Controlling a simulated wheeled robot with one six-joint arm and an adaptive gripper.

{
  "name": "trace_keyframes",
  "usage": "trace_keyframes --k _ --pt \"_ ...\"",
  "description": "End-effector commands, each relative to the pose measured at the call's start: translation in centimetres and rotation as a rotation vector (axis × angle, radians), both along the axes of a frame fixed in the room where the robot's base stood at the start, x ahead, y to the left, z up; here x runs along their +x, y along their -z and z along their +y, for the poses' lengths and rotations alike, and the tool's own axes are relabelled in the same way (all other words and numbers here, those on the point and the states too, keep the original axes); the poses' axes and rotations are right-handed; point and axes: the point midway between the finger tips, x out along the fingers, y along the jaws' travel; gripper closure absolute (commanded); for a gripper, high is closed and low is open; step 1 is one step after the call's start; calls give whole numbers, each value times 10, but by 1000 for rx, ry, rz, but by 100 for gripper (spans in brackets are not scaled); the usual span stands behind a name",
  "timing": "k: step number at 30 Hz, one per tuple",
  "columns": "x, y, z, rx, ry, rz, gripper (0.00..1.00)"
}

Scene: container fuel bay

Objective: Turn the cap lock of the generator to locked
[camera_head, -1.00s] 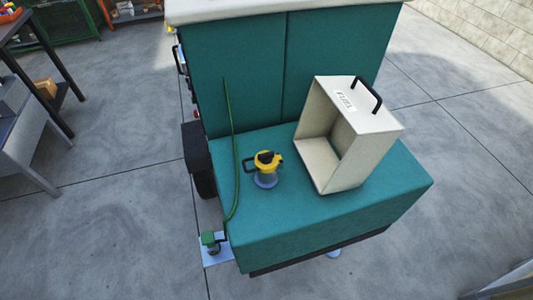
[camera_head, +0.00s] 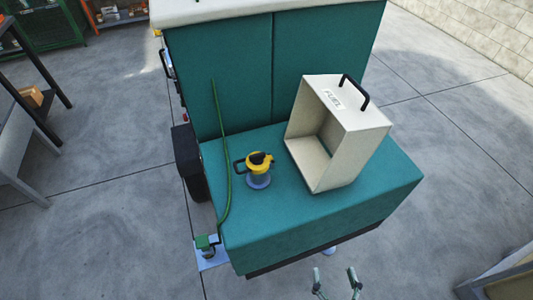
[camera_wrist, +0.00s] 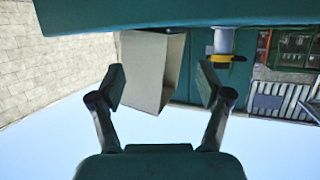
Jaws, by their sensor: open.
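The generator (camera_head: 320,222) is a teal cabinet with a low front deck. On the deck stands a yellow cap (camera_head: 259,161) with a black top piece and a black handle on its left, on a blue-grey neck (camera_head: 258,181). The cap also shows upside down in the wrist view (camera_wrist: 226,58). The setting of its lock is too small to read. My gripper (camera_head: 334,271) is open and empty at the bottom of the head view, in front of the deck and apart from the cap. Its two fingers show in the wrist view (camera_wrist: 162,82).
A cream open-sided box (camera_head: 352,135) marked FUEL, with a black handle, stands right of the cap. A green cable (camera_head: 228,150) runs left of it to a small green fitting (camera_head: 205,243). A grey table (camera_head: 22,160) is at left.

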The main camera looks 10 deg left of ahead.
Motion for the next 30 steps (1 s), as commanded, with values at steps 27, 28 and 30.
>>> trace_keyframes --k 27,28,30 --pt "172 -115 197 -35 -347 49 23" --pt "173 -116 199 -36 -350 49 23" --pt "174 -118 202 -37 -355 52 23"
